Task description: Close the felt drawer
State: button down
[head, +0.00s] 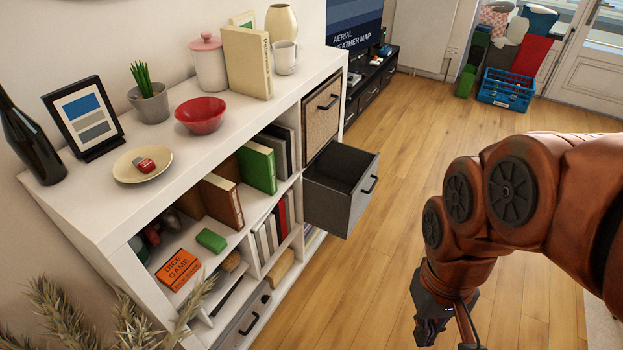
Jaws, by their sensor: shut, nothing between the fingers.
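The grey felt drawer (335,205) is pulled well out of the white cube shelf (105,217), in the middle row at its right end. Its open top shows a dark, empty-looking inside. A black handle (370,184) is on its front face. My gripper (434,318) hangs low at the right, at the end of my brown arm, apart from the drawer and to the right of its front. It is shut and holds nothing; its fingertips are hard to make out near the bottom edge.
A woven drawer (321,119) sits closed above the felt drawer. A red bowl (201,115), bottle (28,142) and picture frame stand on the shelf top. Wooden floor (420,130) is clear in front of the drawer. A blue crate (507,90) stands at the back.

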aim_at(339, 185)
jog(key=u, duration=0.35)
jog(key=i, duration=1)
jog(key=z, duration=0.1)
